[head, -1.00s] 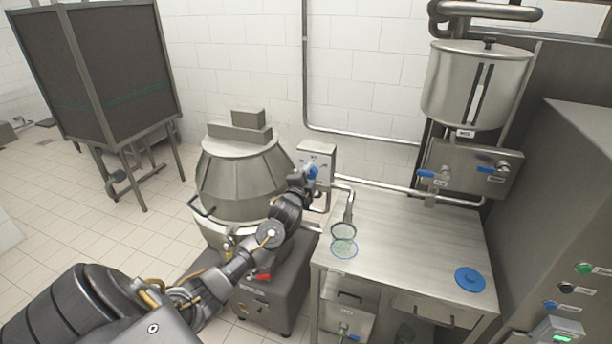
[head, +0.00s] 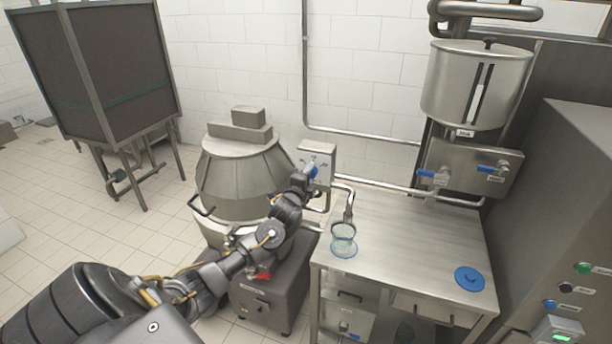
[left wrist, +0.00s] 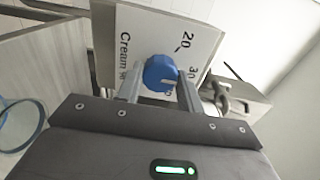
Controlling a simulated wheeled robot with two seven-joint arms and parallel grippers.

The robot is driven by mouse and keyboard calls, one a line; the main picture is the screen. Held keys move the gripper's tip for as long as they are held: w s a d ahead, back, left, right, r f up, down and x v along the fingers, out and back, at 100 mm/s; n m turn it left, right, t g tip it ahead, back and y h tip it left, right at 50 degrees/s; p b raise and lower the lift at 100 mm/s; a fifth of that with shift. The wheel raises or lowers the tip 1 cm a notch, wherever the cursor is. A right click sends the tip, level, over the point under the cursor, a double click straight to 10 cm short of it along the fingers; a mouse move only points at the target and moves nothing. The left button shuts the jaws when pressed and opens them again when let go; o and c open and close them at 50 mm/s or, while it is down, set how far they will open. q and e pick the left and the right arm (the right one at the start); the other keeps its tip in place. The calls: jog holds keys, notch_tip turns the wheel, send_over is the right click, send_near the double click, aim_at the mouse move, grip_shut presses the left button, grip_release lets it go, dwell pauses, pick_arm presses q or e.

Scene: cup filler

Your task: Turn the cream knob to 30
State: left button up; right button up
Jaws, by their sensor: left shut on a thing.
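The cream knob (left wrist: 160,73) is blue and sits on a plate (left wrist: 130,40) printed "Cream %" with 20 and 30 legible beside it. My left gripper (left wrist: 160,88) is shut on the knob, one finger on each side. In the head view, the knob (head: 312,171) is on the front of a small steel control box (head: 317,152) on the pipework beside the conical vessel. The gripper partly hides it there. The knob's exact setting cannot be read. My right gripper is out of view.
A clear cup (head: 343,238) stands under a spout (head: 348,208) on the steel table (head: 410,235). A blue lid (head: 469,278) lies at the table's right. The conical steel vessel (head: 240,175) is close behind my left arm. The table's middle is clear.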

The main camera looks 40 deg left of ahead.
pick_arm(q)
jog(key=o, duration=1)
jog(key=shift+s+a+f, duration=0.1)
jog(key=shift+s, duration=0.05)
jog(key=b+v, duration=0.3)
jog(key=v, duration=0.7)
jog(key=shift+s, duration=0.3)
jog(key=shift+d, duration=0.25)
